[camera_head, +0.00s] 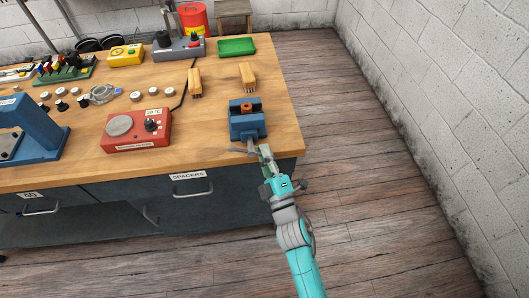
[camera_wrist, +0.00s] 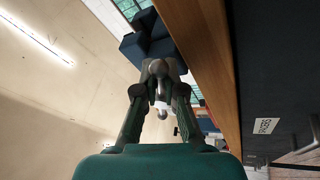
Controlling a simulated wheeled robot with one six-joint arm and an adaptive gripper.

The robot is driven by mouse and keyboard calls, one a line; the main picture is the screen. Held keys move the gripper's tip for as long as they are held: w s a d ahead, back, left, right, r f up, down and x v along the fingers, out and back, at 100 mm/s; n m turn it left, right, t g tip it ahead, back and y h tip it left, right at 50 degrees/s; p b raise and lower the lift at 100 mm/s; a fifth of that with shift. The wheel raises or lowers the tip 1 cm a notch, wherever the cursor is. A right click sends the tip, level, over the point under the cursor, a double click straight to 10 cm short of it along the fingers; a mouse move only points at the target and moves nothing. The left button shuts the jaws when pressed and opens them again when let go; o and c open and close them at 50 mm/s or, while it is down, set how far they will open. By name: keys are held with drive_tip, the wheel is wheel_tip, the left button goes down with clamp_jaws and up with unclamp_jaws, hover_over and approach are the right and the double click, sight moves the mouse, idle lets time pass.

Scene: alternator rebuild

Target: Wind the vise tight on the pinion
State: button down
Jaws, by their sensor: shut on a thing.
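The blue vise (camera_head: 247,127) stands on the bench near its front right corner. An orange-brown piece (camera_head: 246,107), probably the pinion, shows at the top between its jaws; I cannot tell how firmly it is clamped. My gripper (camera_head: 263,152) is at the vise's front, just beyond the bench edge, shut on the vise handle. In the wrist view the gripper's fingers (camera_wrist: 158,95) close around the grey handle (camera_wrist: 158,68), with a ball end showing between them. The blue vise body (camera_wrist: 146,42) is beyond, and the pinion is not discernible there.
The wooden bench (camera_head: 225,165) has a red hot-plate box (camera_head: 136,142) left of the vise. Two wooden-handled brushes (camera_head: 195,82) lie behind it, with a green tray (camera_head: 236,47) farther back. Open floor (camera_head: 370,170) lies to the right, before a white block wall.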

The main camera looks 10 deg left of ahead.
drive_tip(key=shift+d+f, duration=0.1)
drive_tip(key=shift+f, duration=0.05)
drive_tip(key=c, duration=1.5)
unclamp_jaws()
drive_tip(key=shift+w, duration=0.1)
drive_tip(key=shift+c, duration=0.2)
drive_tip(key=v, duration=1.2)
